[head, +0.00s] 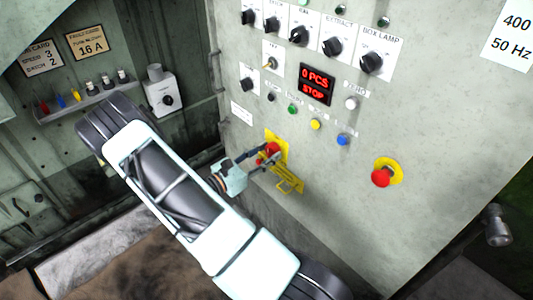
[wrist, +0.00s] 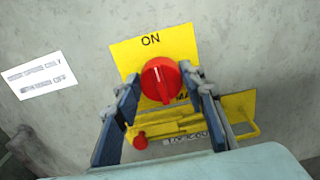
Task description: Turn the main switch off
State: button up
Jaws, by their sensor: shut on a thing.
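The main switch is a red rotary knob (wrist: 161,80) on a yellow plate (wrist: 126,55) marked ON at its top. The knob's bar stands nearly upright, its light mark toward ON. The knob also shows in the head view (head: 271,148), partly behind my gripper (head: 266,157). In the wrist view, the two fingers of my gripper (wrist: 164,77) stand to the left and right of the knob and are shut on it. Below the knob is a yellow hasp-like bar (wrist: 175,127) with a small red piece (wrist: 140,141). The lower plate lettering is mostly hidden.
A red emergency button (head: 380,177) sits to the right on the panel. Coloured push buttons, a red display (head: 316,84) reading 0 PCS STOP and several black knobs are above. A white label (wrist: 40,75) is left of the switch. The yellow bar juts out close under my fingers.

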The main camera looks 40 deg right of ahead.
jog(key=shift+n+p, duration=0.35)
jog(key=shift+n, duration=0.15)
jog(key=shift+c, duration=0.4)
jog(key=n+p, duration=0.2)
jog(key=n, duration=0.1)
jog(key=shift+w+r, duration=0.1)
jog(key=n+p, duration=0.1)
jog(key=n, duration=0.3)
jog(key=n+p, duration=0.2)
jog(key=n, duration=0.3)
jog(key=n+p, duration=0.1)
jog(key=n, duration=0.3)
jog(key=shift+w+f+n, duration=0.2)
jog(key=shift+f+n, duration=0.2)
jog(key=shift+n, duration=0.3)
jog(key=o, duration=1.1)
jog(key=shift+o, duration=0.2)
